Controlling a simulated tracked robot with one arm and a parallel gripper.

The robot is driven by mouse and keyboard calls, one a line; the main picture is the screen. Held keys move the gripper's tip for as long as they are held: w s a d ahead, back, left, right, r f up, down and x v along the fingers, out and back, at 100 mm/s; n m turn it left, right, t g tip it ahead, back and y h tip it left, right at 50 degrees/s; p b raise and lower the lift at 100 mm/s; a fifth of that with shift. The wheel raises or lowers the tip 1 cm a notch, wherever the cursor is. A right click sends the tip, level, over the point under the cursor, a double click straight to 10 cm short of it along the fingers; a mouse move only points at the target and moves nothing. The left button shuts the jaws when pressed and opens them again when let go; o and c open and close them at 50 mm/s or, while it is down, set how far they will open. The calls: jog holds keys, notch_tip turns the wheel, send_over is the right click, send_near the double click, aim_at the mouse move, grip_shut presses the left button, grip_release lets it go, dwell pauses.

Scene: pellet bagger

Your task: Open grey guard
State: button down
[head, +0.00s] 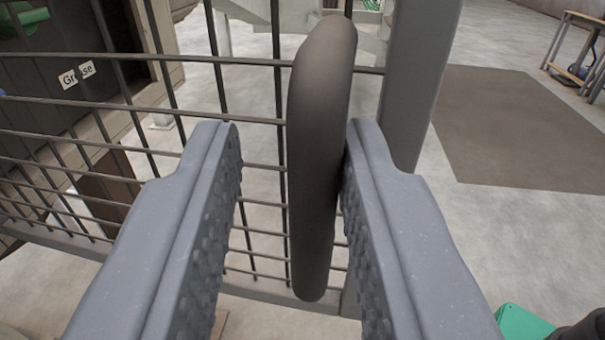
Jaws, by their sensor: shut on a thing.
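The grey guard is a mesh panel of thin dark bars with a bottom rail (60,239). It spans the left and middle of the head view. A thick grey upright post (418,85) stands at its right end. A long dark rounded handle (318,150) stands upright in front of the mesh, close to the post. My gripper (292,140) is shut on the handle, which stands between its two grey fingers. The right finger lies against the handle; contact on the left side is not clear from this view. Whether the guard stands ajar cannot be told.
Behind the mesh at left is a dark cabinet with a "Grease" label (77,74). A brown floor mat (530,125) lies at right, with a table (580,50) beyond it. A green object (524,322) is at the lower right. Pale floor between is clear.

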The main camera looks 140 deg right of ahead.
jog(key=c, duration=1.5)
grip_release()
jog(key=shift+d+r, duration=0.1)
jog(key=shift+d, duration=0.2)
jog(key=shift+o, duration=0.2)
jog(key=shift+w+d+f, duration=0.15)
jog(key=shift+d+f, duration=0.05)
jog(key=shift+d, duration=0.05)
jog(key=shift+a, duration=0.2)
jog(key=shift+a, duration=0.1)
